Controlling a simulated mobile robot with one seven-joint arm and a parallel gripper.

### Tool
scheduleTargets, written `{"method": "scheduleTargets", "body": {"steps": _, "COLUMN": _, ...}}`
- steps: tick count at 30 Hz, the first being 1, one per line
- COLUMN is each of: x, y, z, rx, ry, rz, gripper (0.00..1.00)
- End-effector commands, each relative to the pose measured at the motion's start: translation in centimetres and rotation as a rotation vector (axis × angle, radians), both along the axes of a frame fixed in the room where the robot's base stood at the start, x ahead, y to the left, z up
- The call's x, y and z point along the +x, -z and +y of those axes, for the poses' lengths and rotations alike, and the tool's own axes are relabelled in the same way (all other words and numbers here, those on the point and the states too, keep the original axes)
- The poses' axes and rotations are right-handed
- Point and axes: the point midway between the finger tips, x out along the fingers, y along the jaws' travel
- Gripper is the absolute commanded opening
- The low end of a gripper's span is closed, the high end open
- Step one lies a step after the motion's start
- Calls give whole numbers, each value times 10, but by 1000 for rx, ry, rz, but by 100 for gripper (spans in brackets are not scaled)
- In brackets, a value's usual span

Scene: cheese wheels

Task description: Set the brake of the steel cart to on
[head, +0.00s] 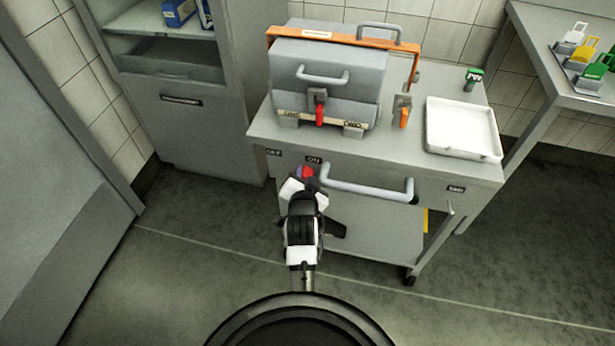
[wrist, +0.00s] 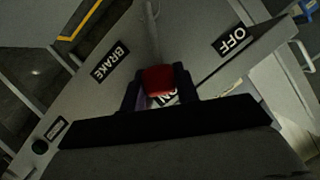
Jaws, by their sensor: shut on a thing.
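The steel cart (head: 470,172) stands ahead of me with its handle bar (head: 365,190) on the front. Its red brake knob (head: 307,172) is at the left of the front panel, just below the ON label (head: 314,160). My gripper (head: 306,180) is at the knob. In the wrist view the red knob (wrist: 158,80) sits between both fingers of my gripper (wrist: 159,88), which are shut on it. The ON label (wrist: 166,100) is partly hidden behind the knob and gripper. The OFF label (wrist: 231,40) is at the upper right and the BRAKE label (wrist: 110,62) at the upper left.
On the cart top are a grey box (head: 325,75) with an orange bar and red latch, an orange-handled part (head: 403,112), a green tag (head: 473,78) and a white tray (head: 462,128). A cabinet (head: 190,125) stands left, a bench (head: 550,60) right. Floor in front is clear.

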Motion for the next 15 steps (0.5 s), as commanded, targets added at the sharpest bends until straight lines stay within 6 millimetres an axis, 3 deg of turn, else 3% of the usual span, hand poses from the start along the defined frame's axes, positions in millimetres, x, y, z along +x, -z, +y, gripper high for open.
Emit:
{"method": "scheduleTargets", "body": {"steps": 14, "x": 0, "y": 1, "z": 0, "rx": 16, "ry": 3, "rz": -5, "gripper": 0}}
{"method": "scheduleTargets", "body": {"steps": 15, "x": 0, "y": 1, "z": 0, "rx": 16, "ry": 3, "rz": -5, "gripper": 36}}
